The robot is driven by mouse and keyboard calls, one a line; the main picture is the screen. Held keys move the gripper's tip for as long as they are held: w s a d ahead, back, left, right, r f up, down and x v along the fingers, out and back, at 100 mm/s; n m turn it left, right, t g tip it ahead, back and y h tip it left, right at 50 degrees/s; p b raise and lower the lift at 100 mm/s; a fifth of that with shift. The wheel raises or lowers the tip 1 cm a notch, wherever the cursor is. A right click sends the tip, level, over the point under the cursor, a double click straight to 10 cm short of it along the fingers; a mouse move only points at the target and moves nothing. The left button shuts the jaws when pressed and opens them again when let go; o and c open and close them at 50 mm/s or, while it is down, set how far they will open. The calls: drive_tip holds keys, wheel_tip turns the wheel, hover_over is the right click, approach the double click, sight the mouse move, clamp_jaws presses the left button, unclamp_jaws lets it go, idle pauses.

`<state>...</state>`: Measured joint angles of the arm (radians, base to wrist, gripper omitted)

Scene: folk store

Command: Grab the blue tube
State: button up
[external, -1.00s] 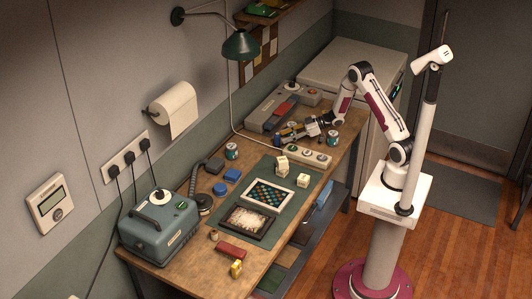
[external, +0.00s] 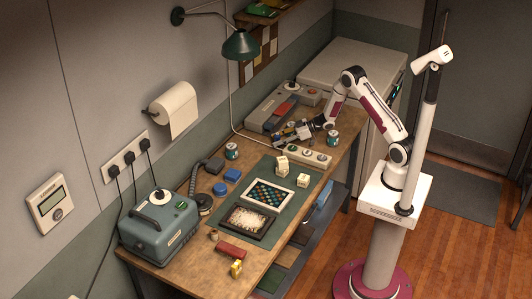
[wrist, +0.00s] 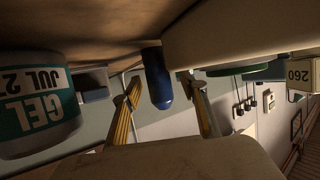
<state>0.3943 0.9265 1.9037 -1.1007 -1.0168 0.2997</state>
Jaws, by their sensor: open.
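The blue tube (wrist: 158,78) shows in the wrist view as a dark blue rounded cylinder, between the two yellow-ribbed fingers of my gripper (wrist: 161,84). The fingers stand apart on either side of it, and I see a gap on each side. I cannot tell whether the tube is fully within their reach in depth. In the external view my gripper (external: 280,136) is low over the far part of the workbench, beside the grey machine. The tube cannot be made out there.
A white and teal jar marked GEL (wrist: 38,105) is close on the left in the wrist view. A pale long box (wrist: 240,40) is close on the right. In the external view, a row of round-topped switches (external: 307,155) lies in front of my gripper, and a jar (external: 231,151) stands to its left.

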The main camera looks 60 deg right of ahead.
drive_tip(key=shift+w+f, duration=0.1)
idle(0.4)
drive_tip(key=c, duration=1)
drive_tip(key=shift+o, duration=0.2)
drive_tip(key=shift+r, duration=5.05)
